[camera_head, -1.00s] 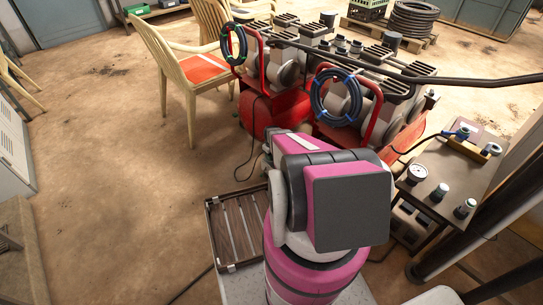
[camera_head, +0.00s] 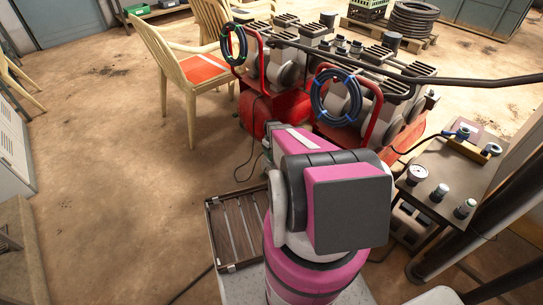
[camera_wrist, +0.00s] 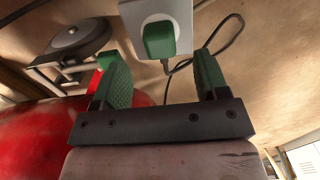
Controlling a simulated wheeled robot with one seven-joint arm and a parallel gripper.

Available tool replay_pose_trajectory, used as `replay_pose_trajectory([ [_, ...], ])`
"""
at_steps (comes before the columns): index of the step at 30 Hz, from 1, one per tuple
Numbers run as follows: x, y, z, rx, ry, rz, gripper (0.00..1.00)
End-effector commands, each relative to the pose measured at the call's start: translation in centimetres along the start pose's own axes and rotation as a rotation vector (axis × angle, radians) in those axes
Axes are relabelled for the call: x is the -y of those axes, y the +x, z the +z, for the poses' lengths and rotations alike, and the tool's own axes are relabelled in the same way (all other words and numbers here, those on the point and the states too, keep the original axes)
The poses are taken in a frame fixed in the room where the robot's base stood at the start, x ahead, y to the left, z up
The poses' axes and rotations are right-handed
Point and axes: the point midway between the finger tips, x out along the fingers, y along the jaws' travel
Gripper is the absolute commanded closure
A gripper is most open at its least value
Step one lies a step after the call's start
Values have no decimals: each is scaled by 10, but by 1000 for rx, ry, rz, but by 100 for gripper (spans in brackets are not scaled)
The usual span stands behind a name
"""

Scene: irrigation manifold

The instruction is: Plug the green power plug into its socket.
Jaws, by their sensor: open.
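The green power plug (camera_wrist: 159,41) shows at the top middle of the wrist view. It sits against the round face of a pale socket plate (camera_wrist: 183,14); I cannot tell how fully it is seated. A dark cable (camera_wrist: 222,48) loops below and right of it. My gripper (camera_wrist: 158,72) is open and empty, its two green-padded fingers well apart. The plug is beyond the fingertips, roughly centred between them, and clear of both. In the head view my own arm hides the gripper, plug and socket almost wholly.
A red tank (camera_wrist: 40,138) lies close on the left in the wrist view. In the head view, red-framed pump units (camera_head: 345,105) stand beyond my arm, a slatted crate (camera_head: 237,235) lies left, and a gauge table (camera_head: 440,180) stands right. Open floor lies left.

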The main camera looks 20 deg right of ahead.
Motion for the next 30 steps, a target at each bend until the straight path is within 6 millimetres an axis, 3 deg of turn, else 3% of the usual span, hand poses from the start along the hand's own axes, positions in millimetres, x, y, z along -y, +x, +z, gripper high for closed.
replay_pose_trajectory([
  [3, 1, -25, 1, -2, 0, 1, 32],
  [10, 0, -53, 0, -1, 0, 1, 32],
  [30, 2, -62, 1, 0, 2, 0, 32],
])
